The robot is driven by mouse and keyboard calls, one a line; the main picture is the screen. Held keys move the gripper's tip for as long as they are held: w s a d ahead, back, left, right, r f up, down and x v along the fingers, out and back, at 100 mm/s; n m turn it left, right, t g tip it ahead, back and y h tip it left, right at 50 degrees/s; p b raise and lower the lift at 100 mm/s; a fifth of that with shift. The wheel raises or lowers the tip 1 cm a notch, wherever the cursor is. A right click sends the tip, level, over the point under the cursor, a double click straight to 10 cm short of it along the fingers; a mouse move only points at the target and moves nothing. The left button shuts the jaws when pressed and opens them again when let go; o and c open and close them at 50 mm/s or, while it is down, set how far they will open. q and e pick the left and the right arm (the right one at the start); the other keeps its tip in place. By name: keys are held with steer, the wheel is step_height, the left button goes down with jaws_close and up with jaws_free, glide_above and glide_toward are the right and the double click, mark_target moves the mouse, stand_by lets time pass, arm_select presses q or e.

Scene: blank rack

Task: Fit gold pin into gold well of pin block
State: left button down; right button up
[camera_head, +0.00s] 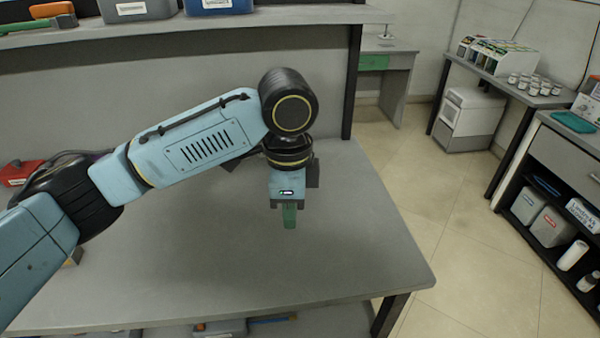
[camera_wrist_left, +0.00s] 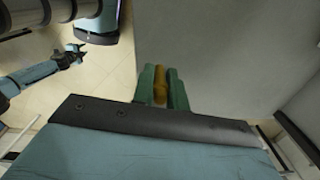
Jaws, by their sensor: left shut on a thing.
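My left gripper (camera_head: 290,217) points down over the grey table, right of its middle. Its green fingers are shut on the gold pin (camera_wrist_left: 160,84), a slim yellow piece seen between them in the left wrist view. In the head view the fingers hide the pin. I cannot make out the pin block in either view. A small tan and grey thing (camera_head: 73,257) is mostly hidden behind my left arm at the table's left, and I cannot tell what it is. In the left wrist view an arm end, seemingly my right gripper (camera_wrist_left: 76,52), shows small over the floor.
The grey table (camera_head: 330,270) is bare around and in front of the left gripper. A shelf (camera_head: 200,28) with bins runs along the back, on a dark post. A red thing (camera_head: 22,172) lies far left. Floor is open to the right.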

arm_select(q)
steer(key=a+f+n, duration=0.2)
steer(key=a+n, duration=0.5)
steer(key=n, duration=0.1)
steer(key=s+a+f+n, duration=0.1)
steer(key=a+f+n, duration=0.1)
steer(key=a+n, duration=0.6)
steer(key=shift+f+n, duration=0.4)
steer(key=shift+n, duration=0.2)
steer(key=shift+s, duration=0.1)
